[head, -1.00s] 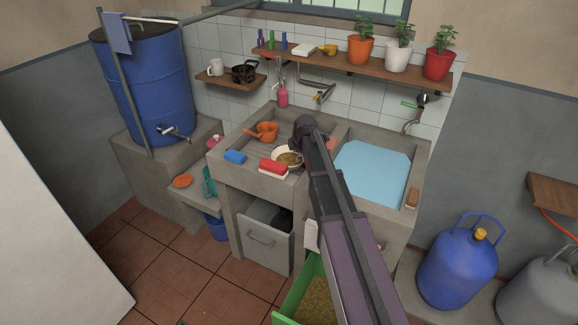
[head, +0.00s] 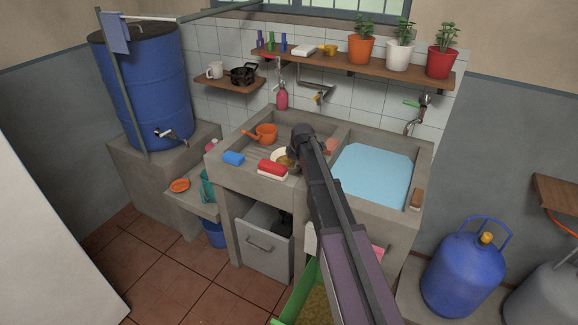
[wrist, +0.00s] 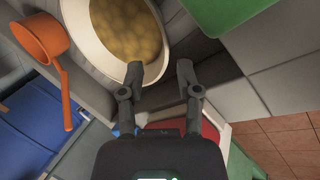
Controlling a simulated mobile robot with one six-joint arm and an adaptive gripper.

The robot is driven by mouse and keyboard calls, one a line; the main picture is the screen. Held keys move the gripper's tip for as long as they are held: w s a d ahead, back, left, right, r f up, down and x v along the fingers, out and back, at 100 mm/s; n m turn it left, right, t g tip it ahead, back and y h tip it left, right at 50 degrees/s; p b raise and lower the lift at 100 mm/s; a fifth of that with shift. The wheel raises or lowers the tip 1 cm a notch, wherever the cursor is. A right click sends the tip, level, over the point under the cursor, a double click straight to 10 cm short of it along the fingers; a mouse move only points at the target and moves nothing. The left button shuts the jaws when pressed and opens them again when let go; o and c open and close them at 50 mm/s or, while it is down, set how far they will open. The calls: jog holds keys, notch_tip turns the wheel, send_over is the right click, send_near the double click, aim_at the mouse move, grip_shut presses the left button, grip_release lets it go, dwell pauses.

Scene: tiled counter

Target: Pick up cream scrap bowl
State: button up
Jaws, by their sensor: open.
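The cream scrap bowl (head: 277,153) sits in the left basin of the concrete sink, partly hidden behind my arm in the head view. In the wrist view the cream bowl (wrist: 84,42) fills the upper middle, cut off by the top edge, with yellow-brown scraps inside. My gripper (wrist: 160,74) is open, with its fingertips at the bowl's near rim. The left finger overlaps the rim and the right finger shows just outside it. I cannot tell whether either touches. The fingertips are hidden in the head view.
An orange dipper (head: 266,133), a blue block (head: 233,157) and a red-and-white brush or sponge (head: 272,168) are close to the bowl. The right basin (head: 372,172) holds blue water. A green crate (head: 297,300) is below, and a shelf with potted plants (head: 398,50) is above.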

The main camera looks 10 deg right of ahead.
jog(key=shift+f, duration=0.1)
jog(key=b+x, duration=0.2)
jog(key=b, duration=0.1)
jog(key=shift+f, duration=0.45)
jog(key=shift+b+x, duration=0.95)
jog(key=shift+x, duration=0.15)
grip_shut()
